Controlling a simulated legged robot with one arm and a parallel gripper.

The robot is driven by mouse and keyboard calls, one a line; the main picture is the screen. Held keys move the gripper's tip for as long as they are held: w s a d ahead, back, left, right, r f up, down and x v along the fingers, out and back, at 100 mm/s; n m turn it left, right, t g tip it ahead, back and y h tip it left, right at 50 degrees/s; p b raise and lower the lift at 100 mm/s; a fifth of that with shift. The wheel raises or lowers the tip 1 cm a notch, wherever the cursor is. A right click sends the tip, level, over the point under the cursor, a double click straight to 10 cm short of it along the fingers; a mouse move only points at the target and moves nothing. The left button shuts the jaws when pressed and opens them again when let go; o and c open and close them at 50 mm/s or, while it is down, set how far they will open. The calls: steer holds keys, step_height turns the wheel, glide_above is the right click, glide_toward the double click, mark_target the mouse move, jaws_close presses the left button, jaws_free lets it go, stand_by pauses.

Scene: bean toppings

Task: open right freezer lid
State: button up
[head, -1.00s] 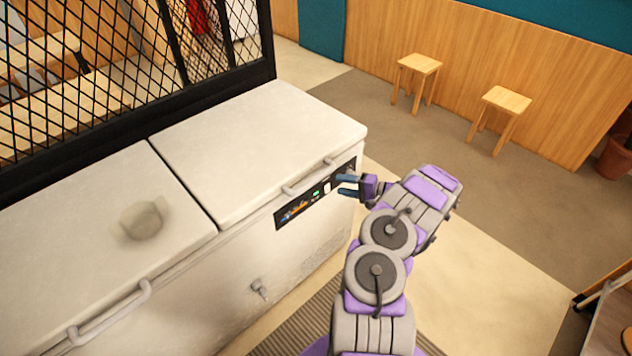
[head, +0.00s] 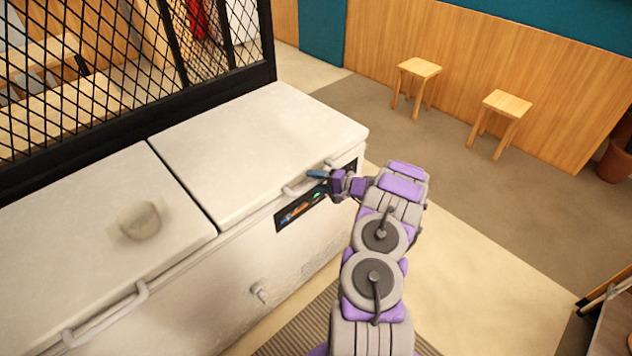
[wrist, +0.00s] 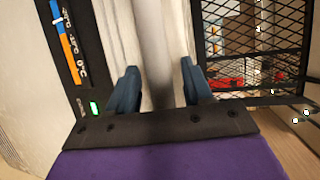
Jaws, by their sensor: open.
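The white chest freezer has two lids, and the right freezer lid (head: 262,150) lies shut in the head view. Its pale bar handle (head: 303,186) runs along the front edge. My gripper (head: 316,174) is at the right part of this handle, with blue fingers pointing left toward it. In the wrist view my open gripper (wrist: 160,88) has the two fingers apart, with a pale vertical bar, which looks like the handle (wrist: 157,50), showing between them. I cannot tell whether the fingers touch it.
The left freezer lid (head: 95,225) is shut and carries a small round beige item (head: 140,221). A black mesh partition (head: 100,85) stands behind the freezer. Two wooden stools (head: 417,85) stand by the far wall.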

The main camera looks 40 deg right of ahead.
jaws_close()
steer(key=shift+f, duration=0.1)
stand_by(0.3)
